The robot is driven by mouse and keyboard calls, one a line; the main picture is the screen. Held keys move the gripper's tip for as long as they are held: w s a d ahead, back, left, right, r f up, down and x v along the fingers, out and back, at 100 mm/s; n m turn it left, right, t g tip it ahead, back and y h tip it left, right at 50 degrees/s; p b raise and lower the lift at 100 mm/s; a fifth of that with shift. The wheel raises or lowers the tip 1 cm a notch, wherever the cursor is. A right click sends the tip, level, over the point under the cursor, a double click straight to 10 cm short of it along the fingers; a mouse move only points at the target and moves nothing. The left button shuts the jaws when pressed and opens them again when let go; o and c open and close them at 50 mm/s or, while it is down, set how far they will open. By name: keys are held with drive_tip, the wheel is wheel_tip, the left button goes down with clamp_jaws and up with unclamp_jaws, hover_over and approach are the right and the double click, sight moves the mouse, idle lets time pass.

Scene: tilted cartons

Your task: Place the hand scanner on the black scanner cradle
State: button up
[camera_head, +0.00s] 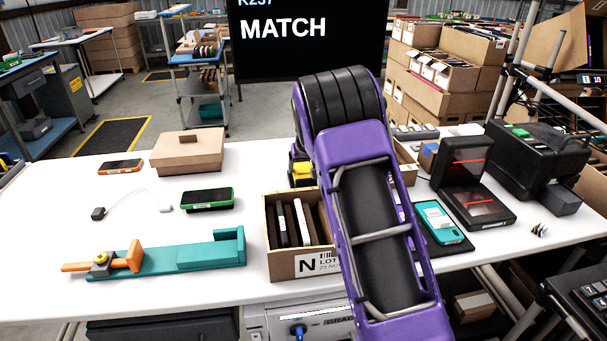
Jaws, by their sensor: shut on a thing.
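My purple and black arm (375,225) rises through the middle of the view and hides what lies behind it. The fingers of my gripper do not show, nor does anything between them. A small yellow and black thing (302,171) shows at the arm's left edge, behind the open carton; I cannot tell whether it is the hand scanner. A black two-part device (466,155) with red lines stands right of the arm, one panel upright and one flat. I cannot tell whether it is the scanner cradle. No other cradle is clearly visible.
An open carton (300,262) marked N holds several slabs. A teal fixture (190,258) with orange parts, a green-edged phone (207,199), an orange phone (121,167) and a closed box (187,152) stand left. A teal phone (438,222) and black printer (530,160) stand right.

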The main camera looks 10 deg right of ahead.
drive_tip(key=shift+f, duration=1.05)
drive_tip(key=shift+f, duration=0.25)
drive_tip(key=o, duration=1)
drive_tip(key=shift+o, duration=0.2)
drive_tip(key=shift+s+r, duration=0.1)
drive_tip(key=shift+r, duration=0.4)
drive_tip(key=v, duration=1.1)
drive_tip(key=shift+s+r, duration=0.15)
drive_tip(key=shift+r, duration=0.1)
